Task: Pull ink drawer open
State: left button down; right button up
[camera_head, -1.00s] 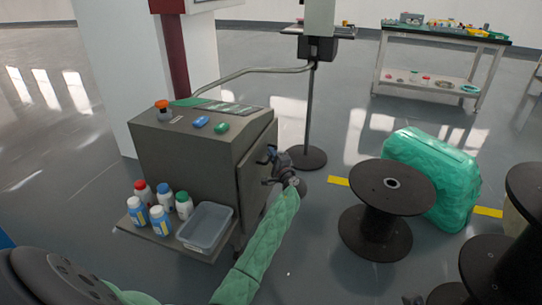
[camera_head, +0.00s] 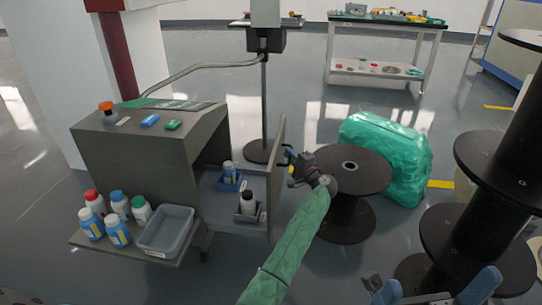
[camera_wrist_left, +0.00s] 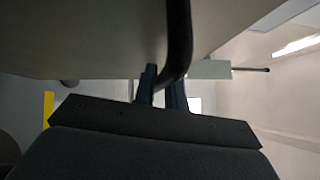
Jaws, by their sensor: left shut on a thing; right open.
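The ink drawer (camera_head: 220,207) stands out from the right side of the grey machine (camera_head: 135,160), its upright front panel (camera_head: 277,185) clear of the body. Ink bottles in small holders show inside it, one with a blue holder (camera_head: 229,175) and one with a dark top (camera_head: 247,203). My left gripper (camera_head: 292,157) is shut on the drawer's dark handle at the panel's outer face. The left wrist view shows the curved handle (camera_wrist_left: 179,45) between its fingers (camera_wrist_left: 160,88). My right gripper (camera_head: 432,291) is open and empty at the lower right edge, partly cut off.
A side shelf (camera_head: 95,240) holds several bottles and a grey tray (camera_head: 166,231). Black spools (camera_head: 347,170) stand right of my left arm, with a green wrapped bundle (camera_head: 390,155) behind. A stand pole (camera_head: 264,110) rises behind the drawer. A table (camera_head: 385,28) is at the back.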

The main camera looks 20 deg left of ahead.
pick_arm(q)
jog(key=shift+w+d+f+b, duration=0.15)
jog(key=shift+w+d, duration=0.2)
jog(key=shift+d, duration=1.05)
jog(key=shift+w+d+r+b, duration=0.15)
jog(key=shift+w+d, duration=0.15)
jog(key=shift+d, duration=1.1)
jog(key=shift+f, duration=0.1)
jog(key=c, duration=1.5)
grip_release()
jog(key=shift+o, duration=0.2)
jog(key=p+v, duration=0.1)
jog(key=v, duration=0.6)
jog(key=shift+s+d+p, duration=0.2)
jog(key=shift+d+p, duration=0.1)
